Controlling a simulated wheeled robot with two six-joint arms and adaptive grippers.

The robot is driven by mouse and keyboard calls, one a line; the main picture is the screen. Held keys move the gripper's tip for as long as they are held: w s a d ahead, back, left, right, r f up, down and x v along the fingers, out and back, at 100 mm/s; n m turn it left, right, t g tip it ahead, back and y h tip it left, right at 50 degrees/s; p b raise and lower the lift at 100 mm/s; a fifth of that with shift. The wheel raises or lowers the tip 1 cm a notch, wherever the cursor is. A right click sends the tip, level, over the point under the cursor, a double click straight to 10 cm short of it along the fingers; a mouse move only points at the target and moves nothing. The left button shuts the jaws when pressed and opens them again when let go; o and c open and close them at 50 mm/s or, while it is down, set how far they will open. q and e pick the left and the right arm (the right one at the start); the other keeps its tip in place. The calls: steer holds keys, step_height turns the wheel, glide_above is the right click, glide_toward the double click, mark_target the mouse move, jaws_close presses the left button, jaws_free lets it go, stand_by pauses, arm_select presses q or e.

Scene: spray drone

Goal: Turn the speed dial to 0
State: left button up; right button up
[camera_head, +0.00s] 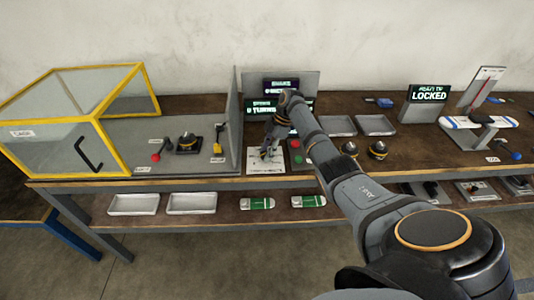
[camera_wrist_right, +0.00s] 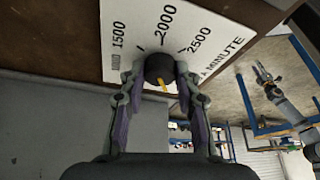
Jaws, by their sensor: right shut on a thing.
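The speed dial is a dark round knob (camera_wrist_right: 160,68) with a yellow mark, on a white scale plate (camera_wrist_right: 122,58) in the right wrist view. The numbers 1500, 2000 and 2500 show on the plate, with part of the word MINUTE. The yellow mark lies on the side away from 2000; the exact reading is unclear and the 0 is not in sight. My right gripper (camera_wrist_right: 163,74) is shut on the knob, one finger on each side. In the head view, my right gripper (camera_head: 269,151) is over the white plate (camera_head: 266,167) and hides the knob. My left gripper is not in the head view.
A grey divider (camera_head: 236,125) stands close left of the plate. Dark display screens (camera_head: 262,107) stand behind. A green and a red button (camera_head: 295,145) are just to the right. A yellow-framed case (camera_head: 60,130) is at the left, with empty trays (camera_head: 376,125) to the right.

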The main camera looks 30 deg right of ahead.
jaws_close()
steer(key=o, duration=1.1)
jaws_free()
steer(key=shift+o, duration=0.2)
steer(key=v, duration=1.2)
steer(key=shift+d+f, duration=0.1)
